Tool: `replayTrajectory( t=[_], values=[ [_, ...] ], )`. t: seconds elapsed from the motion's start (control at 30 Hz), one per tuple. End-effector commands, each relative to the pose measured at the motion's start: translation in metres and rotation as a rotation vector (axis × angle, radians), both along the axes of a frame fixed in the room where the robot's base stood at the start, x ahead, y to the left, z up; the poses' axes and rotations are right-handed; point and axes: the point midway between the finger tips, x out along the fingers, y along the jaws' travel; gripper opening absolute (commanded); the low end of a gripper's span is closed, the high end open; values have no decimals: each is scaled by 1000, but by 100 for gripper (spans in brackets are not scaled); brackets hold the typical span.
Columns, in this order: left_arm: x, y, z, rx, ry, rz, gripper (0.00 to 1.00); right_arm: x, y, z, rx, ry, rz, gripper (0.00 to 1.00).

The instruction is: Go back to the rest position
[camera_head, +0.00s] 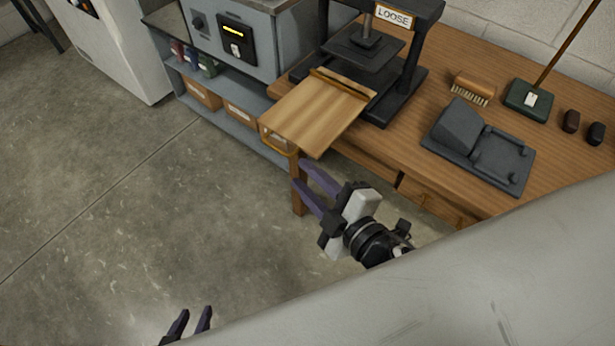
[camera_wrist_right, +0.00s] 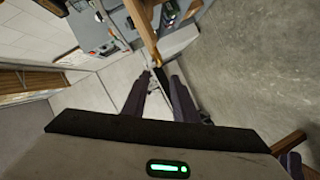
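My right gripper (camera_head: 299,172) is open and empty in the head view, with two dark purple fingers a little apart. It is in front of the wooden workbench (camera_head: 560,60), just below the near end of a wooden board (camera_head: 318,112). In the right wrist view its fingers (camera_wrist_right: 157,76) show a gap with nothing held between them. My left gripper (camera_head: 197,310) shows only its two finger ends at the bottom edge of the head view. They stand apart with nothing visible between them; the rest of it is out of view.
A black press (camera_head: 408,60) labelled LOOSE stands on the bench, the board jutting from it over the edge. A brush (camera_head: 473,87), dark green box (camera_head: 528,99) and dark grey stand (camera_head: 478,146) lie to the right. Shelving (camera_head: 222,103) stands left. The floor (camera_head: 110,210) is clear.

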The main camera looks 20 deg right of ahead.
Motion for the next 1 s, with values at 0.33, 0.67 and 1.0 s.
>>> replayTrajectory(
  t=[0.33, 0.67, 1.0],
  values=[
    [1, 0, 0, 1, -1, 1, 31, -1, -1, -4, 13, 14, -7, 26],
    [1, 0, 0, 1, -1, 1, 31, -70, -32, -136, 517, 508, -314, 26],
    [1, 0, 0, 1, -1, 1, 31, -125, -35, -193, 818, 750, -518, 26]
  ],
)
